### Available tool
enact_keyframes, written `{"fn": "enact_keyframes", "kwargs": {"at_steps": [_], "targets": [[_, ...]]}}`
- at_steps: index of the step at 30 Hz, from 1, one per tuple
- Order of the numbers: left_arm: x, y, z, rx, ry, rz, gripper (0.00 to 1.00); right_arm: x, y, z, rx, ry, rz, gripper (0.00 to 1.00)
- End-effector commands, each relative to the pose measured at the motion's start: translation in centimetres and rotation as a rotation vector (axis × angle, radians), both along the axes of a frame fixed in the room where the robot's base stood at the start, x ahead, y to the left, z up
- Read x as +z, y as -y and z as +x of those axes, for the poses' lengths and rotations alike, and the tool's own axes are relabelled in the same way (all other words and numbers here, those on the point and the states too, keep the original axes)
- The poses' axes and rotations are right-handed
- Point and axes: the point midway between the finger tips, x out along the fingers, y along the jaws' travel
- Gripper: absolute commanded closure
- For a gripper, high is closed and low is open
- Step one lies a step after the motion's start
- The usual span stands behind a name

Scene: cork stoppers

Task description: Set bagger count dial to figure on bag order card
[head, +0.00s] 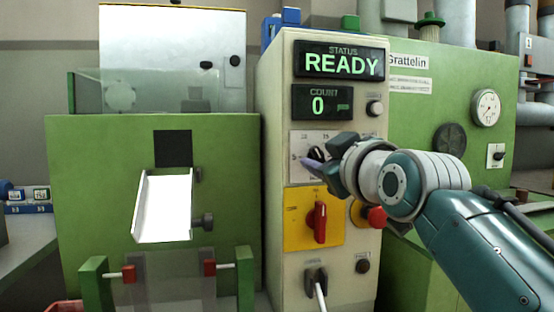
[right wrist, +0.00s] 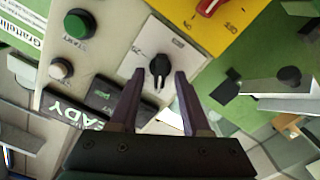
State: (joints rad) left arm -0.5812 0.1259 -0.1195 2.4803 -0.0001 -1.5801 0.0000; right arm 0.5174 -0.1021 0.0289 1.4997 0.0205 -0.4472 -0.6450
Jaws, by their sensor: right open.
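The count dial is a black knob on a white plate (head: 300,141) on the cream control panel, in the head view. Its scale marks are too small to read surely, and my right gripper (head: 318,171) partly covers it. In the right wrist view the dial's knob (right wrist: 159,66) stands just beyond and between the open fingertips of my right gripper (right wrist: 156,84), with nothing held; I cannot tell whether they touch it. The count display (head: 319,104) reads 0 and the status display (head: 340,62) reads READY. I see no readable bag order card. My left gripper is out of view.
Below the dial, a yellow plate carries a red rotary switch (head: 320,222), with a red mushroom button (head: 377,216) to its right. A green START button (right wrist: 78,23) is on the same panel. A white chute (head: 163,205) fronts the green machine at left.

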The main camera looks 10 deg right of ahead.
Motion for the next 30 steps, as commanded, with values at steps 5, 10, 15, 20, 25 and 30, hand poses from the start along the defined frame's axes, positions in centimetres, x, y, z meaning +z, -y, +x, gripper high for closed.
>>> {"fn": "enact_keyframes", "kwargs": {"at_steps": [5,10,15,20,25,30], "targets": [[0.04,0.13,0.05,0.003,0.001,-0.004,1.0,0.01,-0.01,0.01,0.0,0.0,0.0,0.53],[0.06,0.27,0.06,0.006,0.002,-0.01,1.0,0.01,0.0,0.0,0.0,0.0,0.0,0.68],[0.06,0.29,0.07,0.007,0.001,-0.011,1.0,0.0,0.0,-0.01,0.0,0.0,0.0,0.87],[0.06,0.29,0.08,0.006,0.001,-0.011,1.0,-0.01,0.01,-0.01,0.0,0.0,0.0,1.0],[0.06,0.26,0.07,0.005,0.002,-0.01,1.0,-0.01,0.01,-0.02,0.0,0.0,0.0,1.0],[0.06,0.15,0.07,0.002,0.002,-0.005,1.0,-0.01,0.01,-0.02,0.0,0.0,0.0,1.0]]}}
